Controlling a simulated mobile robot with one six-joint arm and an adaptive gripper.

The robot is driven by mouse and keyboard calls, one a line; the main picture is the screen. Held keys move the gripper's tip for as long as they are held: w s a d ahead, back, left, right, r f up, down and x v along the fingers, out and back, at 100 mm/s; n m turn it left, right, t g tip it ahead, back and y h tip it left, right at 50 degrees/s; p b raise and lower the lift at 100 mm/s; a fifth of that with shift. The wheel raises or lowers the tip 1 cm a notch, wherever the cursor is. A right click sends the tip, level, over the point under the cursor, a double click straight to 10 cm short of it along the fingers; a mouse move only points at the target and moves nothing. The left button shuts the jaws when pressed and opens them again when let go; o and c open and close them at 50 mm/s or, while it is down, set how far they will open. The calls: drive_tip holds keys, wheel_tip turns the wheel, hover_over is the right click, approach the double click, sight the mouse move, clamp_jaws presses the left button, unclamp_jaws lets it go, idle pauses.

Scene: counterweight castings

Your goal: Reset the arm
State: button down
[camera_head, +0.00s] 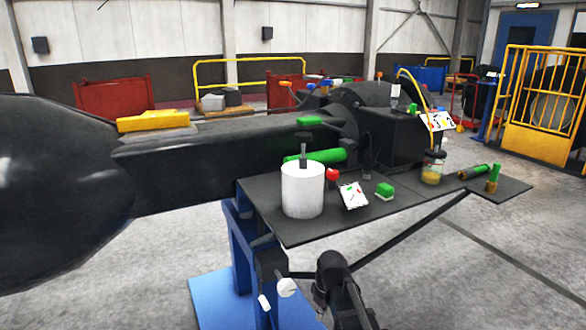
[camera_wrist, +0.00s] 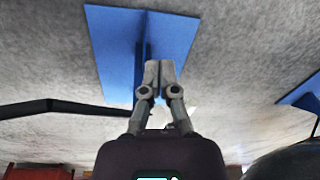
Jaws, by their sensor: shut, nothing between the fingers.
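My gripper (camera_wrist: 158,66) shows in the wrist view with its two grey fingers together and nothing between them. Beyond the fingertips in that view are a blue base plate (camera_wrist: 112,50) and the grey floor. In the head view a dark jointed part of my arm stands low in front of the bench, near the bottom edge. My fingers cannot be made out clearly there.
A dark bench top (camera_head: 285,233) on a blue stand (camera_head: 243,250) holds a white cylinder (camera_head: 302,192), a card (camera_head: 353,195), a green-topped block (camera_head: 384,191) and a jar (camera_head: 432,172). A large black casting (camera_head: 230,160) lies behind. Floor at lower right is clear.

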drive_tip(key=s+d+m+h, duration=0.1)
drive_tip(key=s+d+m, duration=0.7)
drive_tip(key=d, duration=0.1)
wheel_tip(320, 180, up, 24)
drive_tip(key=p, duration=2.4)
drive_tip(key=shift+r, duration=0.2)
